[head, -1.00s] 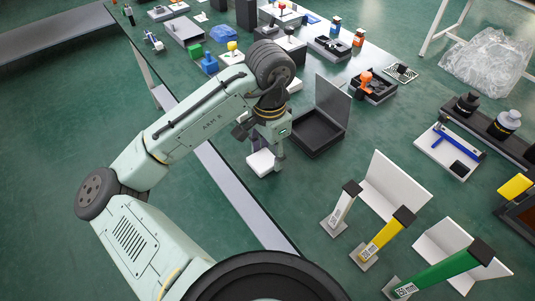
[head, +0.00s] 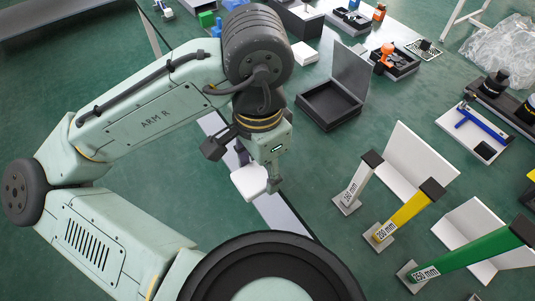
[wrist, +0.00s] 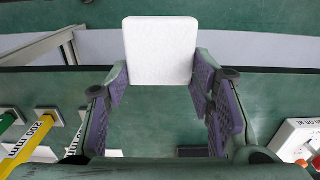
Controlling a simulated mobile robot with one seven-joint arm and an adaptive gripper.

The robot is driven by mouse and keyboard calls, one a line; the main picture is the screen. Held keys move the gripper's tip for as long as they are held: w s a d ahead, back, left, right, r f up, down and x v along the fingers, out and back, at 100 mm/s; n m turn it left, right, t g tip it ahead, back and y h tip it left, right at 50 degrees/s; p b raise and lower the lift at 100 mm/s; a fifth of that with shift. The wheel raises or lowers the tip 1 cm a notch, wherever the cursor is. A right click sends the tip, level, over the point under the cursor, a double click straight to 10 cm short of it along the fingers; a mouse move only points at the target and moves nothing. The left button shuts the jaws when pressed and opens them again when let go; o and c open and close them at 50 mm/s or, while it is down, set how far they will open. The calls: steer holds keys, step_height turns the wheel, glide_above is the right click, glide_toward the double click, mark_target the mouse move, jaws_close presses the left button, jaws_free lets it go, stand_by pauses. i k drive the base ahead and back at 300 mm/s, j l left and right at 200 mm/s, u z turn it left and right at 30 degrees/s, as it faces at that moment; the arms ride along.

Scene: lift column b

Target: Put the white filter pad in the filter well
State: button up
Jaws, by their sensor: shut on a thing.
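The white filter pad (head: 249,182) is a flat, pale square with rounded corners. My gripper (head: 262,172) is shut on it and holds it in the air, over the bench edge as seen in the head view. In the wrist view the pad (wrist: 160,50) stands out past the two purple-padded fingers, which grip it by its left and right edges. An open black box (head: 330,104) with a raised grey lid lies beyond the gripper, up and to the right. I cannot tell which thing is the filter well.
A white (head: 358,180), a yellow (head: 405,212) and a green (head: 465,255) bar with length labels stand at the right by white angled plates. A white tray with a blue tool (head: 470,130) is farther right.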

mark_target(329, 105)
steer(key=k, duration=1)
